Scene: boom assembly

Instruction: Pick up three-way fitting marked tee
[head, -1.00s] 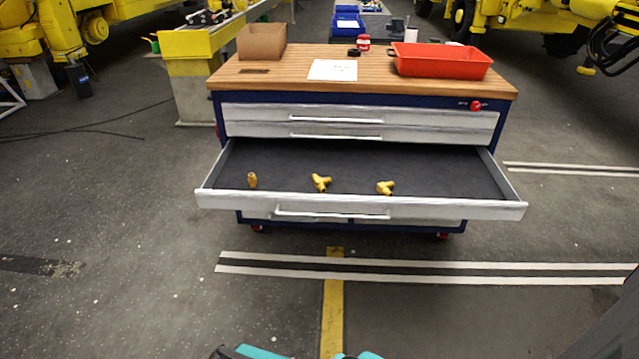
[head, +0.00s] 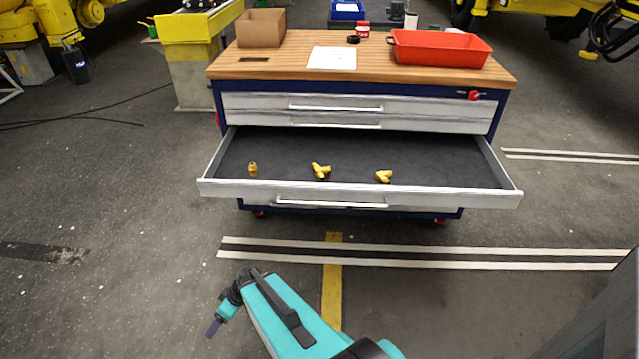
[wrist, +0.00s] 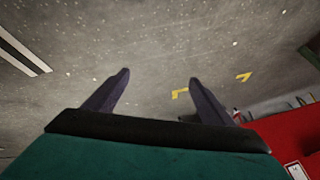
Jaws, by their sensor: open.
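The open drawer (head: 440,168) of the workbench holds three small brass-coloured fittings on its dark liner. The left fitting (head: 252,168) looks short and straight. The middle fitting (head: 320,170) and the right fitting (head: 384,176) both look branched. No markings can be read, so I cannot tell which is the tee. My gripper (head: 214,327) is over the floor in front of the bench, low and left of the drawer, well apart from the fittings. In the wrist view my gripper (wrist: 158,80) has its two dark fingers spread with nothing between them. No fitting shows there.
The wooden bench top (head: 270,70) carries a cardboard box (head: 261,28), a white sheet (head: 331,58) and a red tray (head: 440,49). The drawer's front wall (head: 360,195) stands between my gripper and the fittings. The floor before the bench is clear.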

